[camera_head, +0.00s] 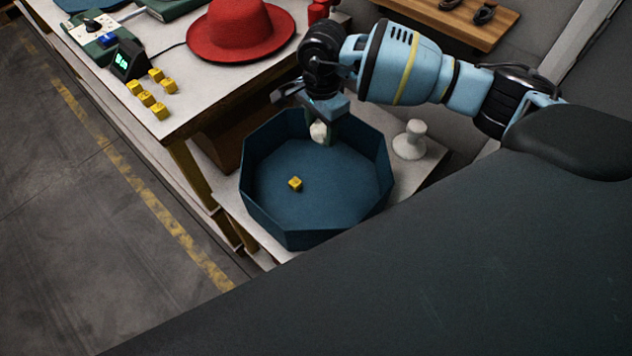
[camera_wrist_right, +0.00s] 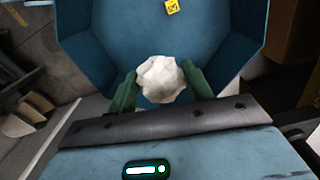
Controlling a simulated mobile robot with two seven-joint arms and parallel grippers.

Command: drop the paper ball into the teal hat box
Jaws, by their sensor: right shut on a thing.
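The paper ball (camera_head: 319,131) is white and crumpled, held between the fingertips of my right gripper (camera_head: 322,127). In the right wrist view the ball (camera_wrist_right: 160,78) sits between the two green fingers of the gripper (camera_wrist_right: 161,82), which are shut on it. The teal hat box (camera_head: 262,222) is an open octagonal box on a low table. My right gripper is over the far part of the box opening; its exact height above the floor of the box is hard to tell. A yellow cube (camera_head: 295,184) lies on the box floor. My left gripper is out of view.
A white pedestal-shaped object (camera_head: 410,140) stands right of the box. A red hat (camera_head: 239,30) and several yellow cubes (camera_head: 147,98) sit on the higher white table behind. A wooden shelf (camera_head: 470,27) is at the back right.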

